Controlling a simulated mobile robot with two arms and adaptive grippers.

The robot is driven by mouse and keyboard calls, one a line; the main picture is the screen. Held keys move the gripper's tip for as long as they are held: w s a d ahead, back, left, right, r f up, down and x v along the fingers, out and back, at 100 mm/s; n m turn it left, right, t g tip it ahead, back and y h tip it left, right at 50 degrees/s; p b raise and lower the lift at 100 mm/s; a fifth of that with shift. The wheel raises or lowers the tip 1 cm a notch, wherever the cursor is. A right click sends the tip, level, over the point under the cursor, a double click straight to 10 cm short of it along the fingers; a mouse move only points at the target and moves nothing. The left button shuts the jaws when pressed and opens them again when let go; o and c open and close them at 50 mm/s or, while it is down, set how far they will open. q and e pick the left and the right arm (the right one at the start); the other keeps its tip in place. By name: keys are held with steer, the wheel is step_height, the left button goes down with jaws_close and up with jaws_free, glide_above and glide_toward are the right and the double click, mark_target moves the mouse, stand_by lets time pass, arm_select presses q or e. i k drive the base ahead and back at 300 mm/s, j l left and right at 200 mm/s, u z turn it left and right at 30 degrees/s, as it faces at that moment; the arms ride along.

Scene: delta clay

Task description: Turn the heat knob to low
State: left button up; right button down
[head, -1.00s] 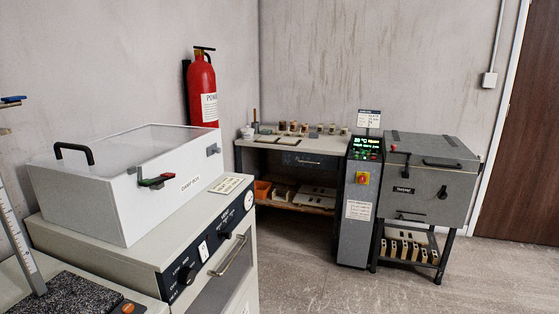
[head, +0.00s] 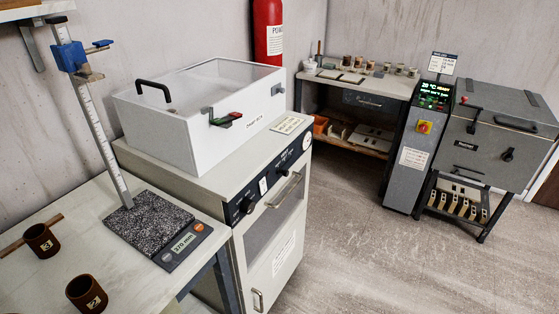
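A pale oven-like cabinet (head: 282,239) stands in the middle, with a dark control strip along its top front edge. A black round knob (head: 248,206) sits at the strip's left end, with small white lettering around it. The lettering and the pointer are too small to read here, so I cannot tell its setting. A second dark knob (head: 284,174) sits farther right on the strip, beyond a white switch (head: 263,186). Neither of my grippers is in view.
A white lidded box (head: 180,130) sits on the cabinet. At left, a table (head: 130,265) holds a height gauge (head: 102,150) on a granite base and two brown cups. A grey kiln (head: 490,140) and controller stand at right. The floor (head: 370,255) in front is clear.

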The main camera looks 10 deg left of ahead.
mark_target(247, 207)
steer(key=u, duration=0.35)
steer(key=i+l+u, duration=0.15)
steer(key=u, duration=0.3)
steer(key=i+l+u, duration=0.1)
steer(key=l+u, duration=0.6)
steer(key=u, duration=0.2)
steer(key=l+u, duration=0.4)
steer(key=i+j, duration=0.05)
